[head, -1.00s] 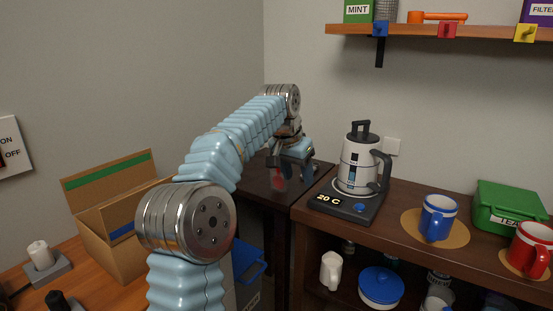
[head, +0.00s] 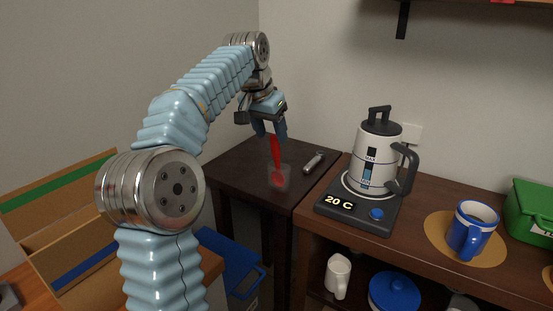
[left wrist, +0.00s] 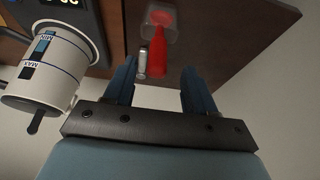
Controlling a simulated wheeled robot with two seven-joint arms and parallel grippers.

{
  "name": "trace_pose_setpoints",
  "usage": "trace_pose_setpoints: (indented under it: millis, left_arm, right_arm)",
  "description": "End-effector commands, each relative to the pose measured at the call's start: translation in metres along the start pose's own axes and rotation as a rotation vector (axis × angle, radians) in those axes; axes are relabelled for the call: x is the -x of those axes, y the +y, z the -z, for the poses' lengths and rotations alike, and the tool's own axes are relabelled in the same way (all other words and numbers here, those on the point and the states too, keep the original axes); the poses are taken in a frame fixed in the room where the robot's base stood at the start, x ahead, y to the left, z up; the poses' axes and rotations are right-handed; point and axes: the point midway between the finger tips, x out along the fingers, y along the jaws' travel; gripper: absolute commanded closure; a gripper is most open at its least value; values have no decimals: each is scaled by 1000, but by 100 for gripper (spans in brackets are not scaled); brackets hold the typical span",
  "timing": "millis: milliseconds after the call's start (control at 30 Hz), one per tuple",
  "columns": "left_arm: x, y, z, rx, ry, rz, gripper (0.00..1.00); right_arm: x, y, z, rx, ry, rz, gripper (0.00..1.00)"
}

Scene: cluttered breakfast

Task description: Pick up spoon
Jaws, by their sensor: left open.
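The red spoon (head: 276,152) stands upright, bowl down, in a clear cup (head: 285,181) on the dark side table. My left gripper (head: 269,129) is open just above the cup, its blue fingers by the top of the spoon's handle. In the left wrist view the spoon (left wrist: 159,58) lies in line with the gap between the open fingers (left wrist: 158,72), and the cup (left wrist: 160,20) is beyond them. I cannot tell whether a finger touches the handle. My right gripper is in neither current view.
A small silver cylinder-like tool (head: 313,162) lies on the dark table (head: 235,162) right of the cup. A kettle (head: 377,155) stands on its base on the counter farther right, with a blue mug (head: 471,232) beyond. An open cardboard box (head: 80,240) is at lower left.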

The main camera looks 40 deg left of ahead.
Motion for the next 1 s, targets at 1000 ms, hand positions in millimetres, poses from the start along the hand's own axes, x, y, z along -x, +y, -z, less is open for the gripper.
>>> trace_pose_setpoints:
  millis: [1000]
  left_arm:
    - [-70,3,3,0,1,0,77]
  right_arm:
    - [-9,4,0,-1,1,-1,45]
